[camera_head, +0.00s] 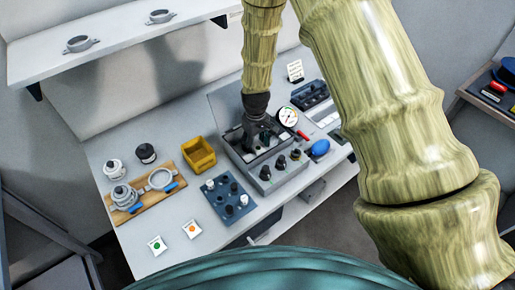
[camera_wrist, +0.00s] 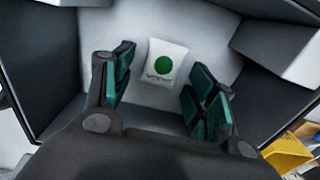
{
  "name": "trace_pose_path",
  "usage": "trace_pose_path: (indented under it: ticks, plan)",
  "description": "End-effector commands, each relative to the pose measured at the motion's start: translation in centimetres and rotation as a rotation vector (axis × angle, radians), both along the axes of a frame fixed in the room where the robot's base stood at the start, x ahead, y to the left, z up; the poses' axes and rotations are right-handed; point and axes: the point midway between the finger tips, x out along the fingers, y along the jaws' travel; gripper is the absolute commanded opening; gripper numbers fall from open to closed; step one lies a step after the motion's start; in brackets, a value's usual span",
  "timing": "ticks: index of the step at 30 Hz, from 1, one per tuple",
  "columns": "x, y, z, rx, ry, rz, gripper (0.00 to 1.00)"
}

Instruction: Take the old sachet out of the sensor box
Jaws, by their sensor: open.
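A white sachet with a green dot (camera_wrist: 163,62) lies on the pale floor of a dark-walled compartment of the sensor box (camera_wrist: 62,60). My gripper (camera_wrist: 158,90) is open, its teal finger pads on either side of the sachet with gaps between; it holds nothing. In the head view my gripper (camera_head: 252,136) points down into the grey sensor box (camera_head: 283,178), whose lid stands open behind. The sachet inside is hidden there by my gripper and the box wall.
Two more sachets, one green-dotted (camera_head: 157,245) and one orange-dotted (camera_head: 191,229), lie at the table's front left. A yellow bin (camera_head: 199,155), a blue block with fittings (camera_head: 228,197) and a wooden board (camera_head: 126,213) stand left of the box. A gauge (camera_head: 287,118) is close on the right.

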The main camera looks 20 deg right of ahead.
Motion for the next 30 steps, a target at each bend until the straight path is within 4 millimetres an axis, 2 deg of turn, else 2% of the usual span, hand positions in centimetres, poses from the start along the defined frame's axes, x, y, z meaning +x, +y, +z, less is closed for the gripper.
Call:
trace_pose_path:
  ticks: [1,7,20,26,30]
  plan:
    - [0.0,0.0,0.0,0.0,0.0,0.0,0.57]
    - [0.0,0.0,0.0,0.0,0.0,0.0,0.21]
    - [0.0,0.0,0.3,0.0,0.0,0.0,0.2]
    - [0.1,0.0,1.8,0.0,-0.003,0.0,0.2]
    - [0.1,0.0,3.8,0.0,-0.003,0.0,0.2]
